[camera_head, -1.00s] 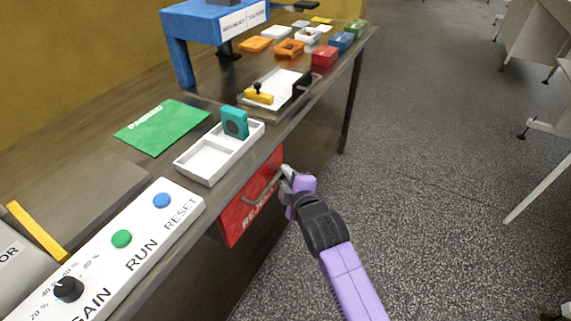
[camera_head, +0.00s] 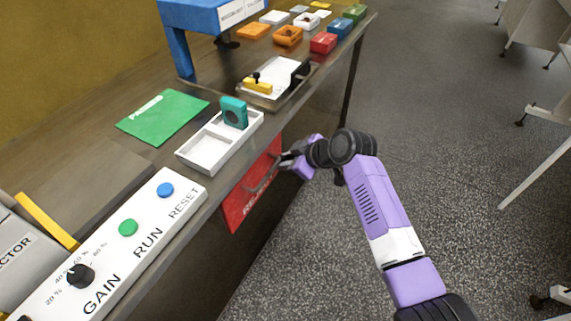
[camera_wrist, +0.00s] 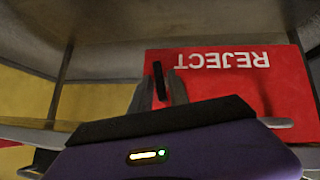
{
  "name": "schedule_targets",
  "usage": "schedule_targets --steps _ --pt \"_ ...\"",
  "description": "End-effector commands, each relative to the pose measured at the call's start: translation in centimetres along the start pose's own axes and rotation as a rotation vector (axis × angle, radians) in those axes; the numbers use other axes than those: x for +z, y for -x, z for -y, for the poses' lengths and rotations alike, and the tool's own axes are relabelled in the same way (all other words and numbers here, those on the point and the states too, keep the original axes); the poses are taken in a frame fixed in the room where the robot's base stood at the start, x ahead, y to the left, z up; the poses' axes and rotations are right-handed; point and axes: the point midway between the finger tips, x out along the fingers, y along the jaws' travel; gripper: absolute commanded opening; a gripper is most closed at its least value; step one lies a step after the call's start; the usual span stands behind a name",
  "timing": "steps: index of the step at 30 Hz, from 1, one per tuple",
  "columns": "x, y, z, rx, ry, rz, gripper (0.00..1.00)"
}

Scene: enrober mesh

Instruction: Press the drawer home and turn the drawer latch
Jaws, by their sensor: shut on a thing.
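The red drawer front (camera_head: 238,203), lettered REJECT, sits under the bench top. It shows upside down in the wrist view (camera_wrist: 215,85). A grey bar handle (camera_head: 262,184) crosses it. My gripper (camera_head: 284,158) is at the drawer's right end in the head view. In the wrist view my two fingers (camera_wrist: 158,92) are closed around a short dark bar (camera_wrist: 159,78), which looks like the drawer latch, near one end of the red front. My gripper and wrist hide this end in the head view. How flush the drawer sits is hard to tell.
Above the drawer, the bench holds a white two-part tray (camera_head: 190,163) with a teal block (camera_head: 234,112), a green folder (camera_head: 162,117) and a control panel (camera_head: 140,262) with buttons and a knob. The floor (camera_head: 300,265) beside my arm is clear.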

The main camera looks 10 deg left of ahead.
Motion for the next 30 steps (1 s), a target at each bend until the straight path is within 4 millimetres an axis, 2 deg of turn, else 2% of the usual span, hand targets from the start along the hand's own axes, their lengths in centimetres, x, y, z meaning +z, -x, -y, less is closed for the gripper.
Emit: schedule_targets --steps 10,26,27,29,30 --pt "0.21 -0.14 -0.14 -0.102 -0.103 0.003 0.0" --pt "0.25 -0.12 -0.08 -0.122 -0.122 0.004 0.0" --pt "0.25 -0.12 -0.08 -0.121 -0.122 0.004 0.23" --pt "0.26 -0.12 -0.09 -0.121 -0.122 0.004 0.33" --pt "0.24 -0.11 -0.1 -0.121 -0.122 0.004 0.33"
